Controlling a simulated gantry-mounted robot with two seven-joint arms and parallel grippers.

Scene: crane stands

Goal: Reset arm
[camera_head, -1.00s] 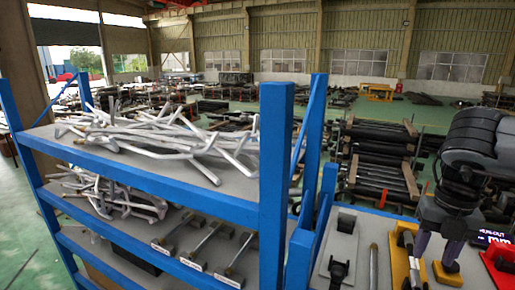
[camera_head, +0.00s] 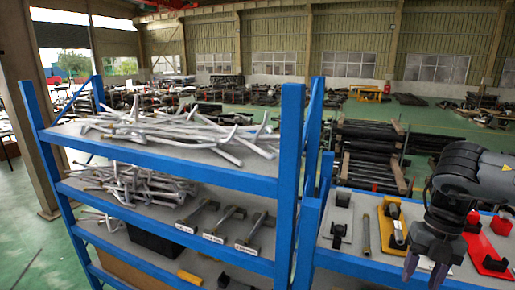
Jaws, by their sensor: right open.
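My right gripper (camera_head: 424,270) hangs at the lower right in the head view, with its dark fingers pointing down. It is open and nothing shows between its fingers. It is in front of a grey shelf top (camera_head: 350,222) that bears tools and holders. A yellow holder (camera_head: 394,226) stands just left of my right arm, and a red holder (camera_head: 487,254) lies to its right. My left gripper is not in view.
A blue-framed rack (camera_head: 290,150) stands at left and centre, its upper shelves holding piles of bent metal rods (camera_head: 185,132). Several labelled tools (camera_head: 222,222) lie on its middle shelf. A rod (camera_head: 366,234) and a black holder (camera_head: 340,218) lie on the right-hand shelf.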

